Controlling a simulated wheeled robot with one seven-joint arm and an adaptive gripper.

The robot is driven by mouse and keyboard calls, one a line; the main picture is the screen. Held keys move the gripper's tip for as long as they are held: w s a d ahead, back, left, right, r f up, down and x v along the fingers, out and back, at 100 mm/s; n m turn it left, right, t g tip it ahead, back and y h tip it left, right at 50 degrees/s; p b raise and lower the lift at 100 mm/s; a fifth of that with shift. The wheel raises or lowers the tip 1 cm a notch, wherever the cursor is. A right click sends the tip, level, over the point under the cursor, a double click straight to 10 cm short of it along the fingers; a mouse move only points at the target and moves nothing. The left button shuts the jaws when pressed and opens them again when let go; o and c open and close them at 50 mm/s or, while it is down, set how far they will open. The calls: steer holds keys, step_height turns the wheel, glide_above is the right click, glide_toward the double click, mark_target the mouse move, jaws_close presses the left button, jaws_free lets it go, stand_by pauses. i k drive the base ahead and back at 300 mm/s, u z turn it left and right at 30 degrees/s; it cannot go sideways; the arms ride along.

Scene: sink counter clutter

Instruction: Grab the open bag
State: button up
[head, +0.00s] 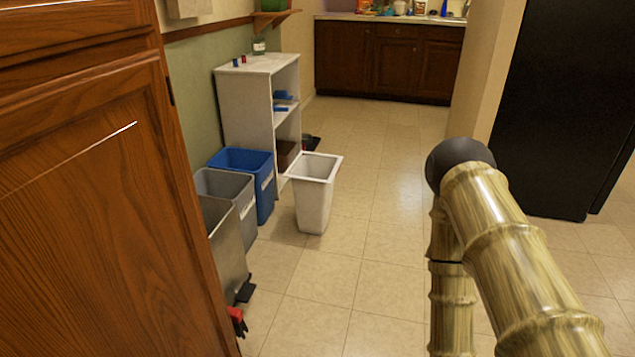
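No open bag can be made out for certain. Small cluttered items (421,7) stand on the far counter (340,16) at the top of the head view. They are cut off by the frame's upper edge and too small to tell whether a bag is among them. My gripper does not show in this view.
Blue (264,187), grey (247,209) and metal bins line the left wall. A white bin (314,205) stands out on the floor beside a white shelf (247,110). A wooden cabinet (90,200) is close at left, a black fridge (560,100) at right. Middle floor is clear.

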mark_target(315, 197)
steer(key=i, duration=0.7)
steer(key=z, duration=1)
steer(key=i, duration=2.9)
steer(key=u, duration=2.85)
